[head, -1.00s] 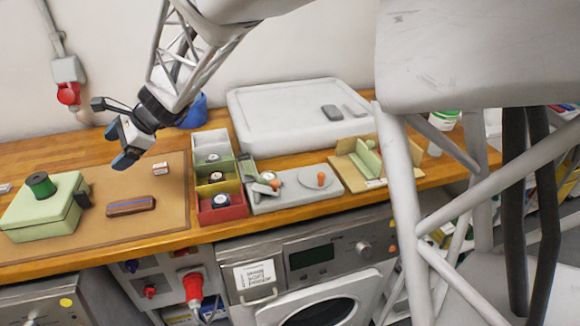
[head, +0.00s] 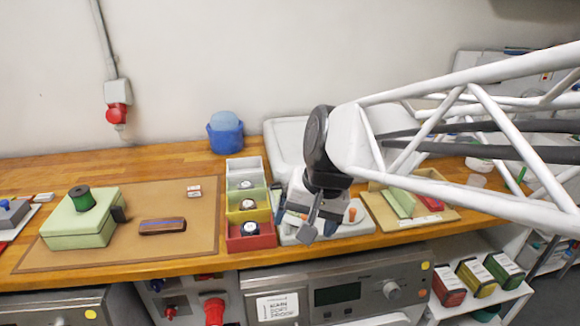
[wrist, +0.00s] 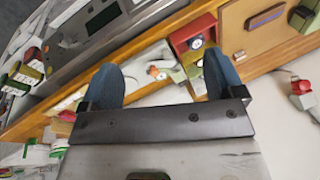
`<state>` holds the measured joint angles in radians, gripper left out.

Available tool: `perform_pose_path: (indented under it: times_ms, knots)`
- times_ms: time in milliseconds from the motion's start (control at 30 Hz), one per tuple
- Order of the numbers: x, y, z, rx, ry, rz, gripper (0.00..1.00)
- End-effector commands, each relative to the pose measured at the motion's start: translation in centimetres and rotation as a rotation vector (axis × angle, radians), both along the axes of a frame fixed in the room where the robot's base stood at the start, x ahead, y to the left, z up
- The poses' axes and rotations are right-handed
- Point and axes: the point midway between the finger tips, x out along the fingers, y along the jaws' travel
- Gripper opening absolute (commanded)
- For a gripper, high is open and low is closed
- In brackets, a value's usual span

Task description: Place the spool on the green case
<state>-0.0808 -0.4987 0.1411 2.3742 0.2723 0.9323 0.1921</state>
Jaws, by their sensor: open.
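The dark green spool (head: 82,197) stands upright on the lid of the pale green case (head: 78,232), toward its back, in the left of the head view. The case rests on a brown mat (head: 140,255). My gripper (head: 308,214) is well to the right of both, above the grey board beside the coloured bins. In the wrist view its two blue fingers (wrist: 163,80) are spread apart with nothing between them. I cannot make out the spool in the wrist view.
A brown and blue block (head: 162,226) and a small white box (head: 194,190) lie on the mat. A blue container (head: 225,138) stands at the back. The wooden counter (head: 165,160) behind the mat is clear.

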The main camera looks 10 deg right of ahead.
Motion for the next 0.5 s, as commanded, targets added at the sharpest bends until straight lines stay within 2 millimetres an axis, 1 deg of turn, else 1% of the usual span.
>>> perform_pose_path:
  times_ms: [33, 100, 200, 333, 500]
  knots:
    - [-1.5, -1.3, -0.2, -0.042, -0.018, 0.025, 0.88]
    - [-3.3, -2.9, -0.6, -0.102, -0.035, 0.068, 0.88]
    - [-5.5, -4.8, -1.2, -0.178, -0.052, 0.120, 0.88]
    - [-7.5, -6.4, -1.7, -0.249, -0.064, 0.169, 0.88]
    - [-8.6, -7.3, -2.1, -0.290, -0.068, 0.197, 0.88]
